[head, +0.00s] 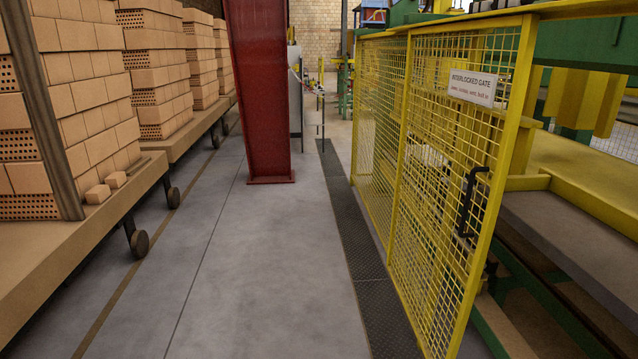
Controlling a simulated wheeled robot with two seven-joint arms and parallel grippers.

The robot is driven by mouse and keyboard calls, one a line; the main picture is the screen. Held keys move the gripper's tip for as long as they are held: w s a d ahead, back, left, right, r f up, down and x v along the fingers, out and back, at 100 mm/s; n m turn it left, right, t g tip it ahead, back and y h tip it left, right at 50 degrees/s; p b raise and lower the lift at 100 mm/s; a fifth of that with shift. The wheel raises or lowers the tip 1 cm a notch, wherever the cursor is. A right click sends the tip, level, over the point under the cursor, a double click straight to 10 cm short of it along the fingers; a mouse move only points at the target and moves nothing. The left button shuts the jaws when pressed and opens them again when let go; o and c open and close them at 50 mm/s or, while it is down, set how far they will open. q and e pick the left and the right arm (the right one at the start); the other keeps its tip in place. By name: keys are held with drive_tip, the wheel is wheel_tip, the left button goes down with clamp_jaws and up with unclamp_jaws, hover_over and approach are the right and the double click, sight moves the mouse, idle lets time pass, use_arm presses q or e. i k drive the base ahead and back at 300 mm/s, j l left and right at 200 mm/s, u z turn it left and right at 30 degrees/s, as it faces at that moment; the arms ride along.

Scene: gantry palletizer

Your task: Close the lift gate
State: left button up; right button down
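The yellow mesh lift gate (440,165) stands upright on the right side of the head view, running away from me along the walkway. A white sign reading "INTERLOCKED GATE" (472,87) is fixed near its top. A black handle (472,200) sits on the near part of the gate, close to its near yellow post. From this angle I cannot tell whether the gate is fully shut. Neither of my grippers shows in this view, and nothing is seen touching the gate or its handle.
A dark red column (258,90) stands in the walkway ahead. Carts stacked with tan bricks (85,85) line the left side. The grey floor (260,270) between is clear. A dark tread strip (370,270) runs along the gate's foot. Yellow and green machinery (590,180) lies behind the gate.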

sight(473, 86)
drive_tip(key=i, duration=1.15)
drive_tip(key=i+z, duration=0.1)
drive_tip(key=i, duration=1.05)
drive_tip(key=i+j, duration=0.2)
drive_tip(key=i, duration=0.95)
